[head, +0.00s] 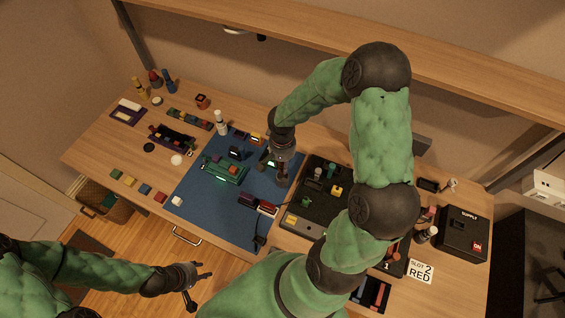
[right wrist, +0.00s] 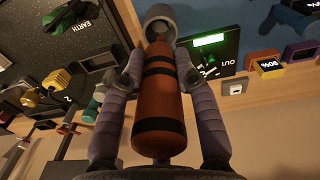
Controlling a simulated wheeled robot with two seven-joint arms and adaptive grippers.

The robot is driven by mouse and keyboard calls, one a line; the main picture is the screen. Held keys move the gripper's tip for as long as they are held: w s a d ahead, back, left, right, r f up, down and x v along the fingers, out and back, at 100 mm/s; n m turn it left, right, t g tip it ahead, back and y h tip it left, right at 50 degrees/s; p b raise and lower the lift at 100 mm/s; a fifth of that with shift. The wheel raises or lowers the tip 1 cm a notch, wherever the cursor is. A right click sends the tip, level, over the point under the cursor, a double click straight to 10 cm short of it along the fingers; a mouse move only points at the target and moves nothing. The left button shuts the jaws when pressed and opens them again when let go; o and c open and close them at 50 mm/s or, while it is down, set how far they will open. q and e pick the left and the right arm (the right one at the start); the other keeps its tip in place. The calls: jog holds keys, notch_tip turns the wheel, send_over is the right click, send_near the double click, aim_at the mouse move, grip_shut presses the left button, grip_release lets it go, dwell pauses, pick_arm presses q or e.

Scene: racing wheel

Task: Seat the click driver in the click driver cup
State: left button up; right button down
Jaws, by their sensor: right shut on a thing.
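The click driver looks to be the orange cylinder with black bands (right wrist: 158,100) in the right wrist view. My right gripper (right wrist: 158,70) is shut on it, with one purple-grey finger on each side. A grey round, hollow-looking piece (right wrist: 165,20) is at the driver's far end. I cannot tell whether it is the cup or part of the driver. In the head view my right gripper (head: 283,160) is over the right part of the blue mat (head: 210,205), and the driver is hardly visible there. My left gripper (head: 204,284) is open and empty in front of the table.
A panel with a lit green screen (right wrist: 208,41) is close beside the grey piece. A black board (head: 305,222) with several parts lies right of the mat. A green device (head: 222,171) sits on the mat. A white bottle (head: 221,123) stands behind it. The mat's front left is clear.

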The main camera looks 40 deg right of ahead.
dwell(0.3)
jog(key=shift+f+b, duration=1.25)
jog(key=shift+b, duration=0.3)
jog(key=shift+s+a+f+b, duration=0.2)
jog(key=shift+a+f+b, duration=0.2)
jog(key=shift+f+b, duration=0.35)
jog(key=shift+s+a+f+b, duration=0.15)
jog(key=shift+a+f+b, duration=0.25)
jog(key=shift+b, duration=0.5)
jog(key=shift+f, duration=0.1)
jog(key=shift+s+f, duration=0.2)
jog(key=shift+a+r, duration=0.15)
jog(key=shift+r, duration=0.2)
jog(key=shift+r+p, duration=0.3)
jog(key=shift+r, duration=0.1)
jog(key=shift+w+d+r+p, duration=0.2)
jog(key=shift+d+r+p, duration=0.25)
jog(key=shift+r, duration=0.3)
jog(key=shift+w+d+r+p, duration=0.15)
jog(key=shift+d+r+p, duration=0.05)
jog(key=shift+r+p, duration=0.45)
jog(key=shift+r, duration=0.1)
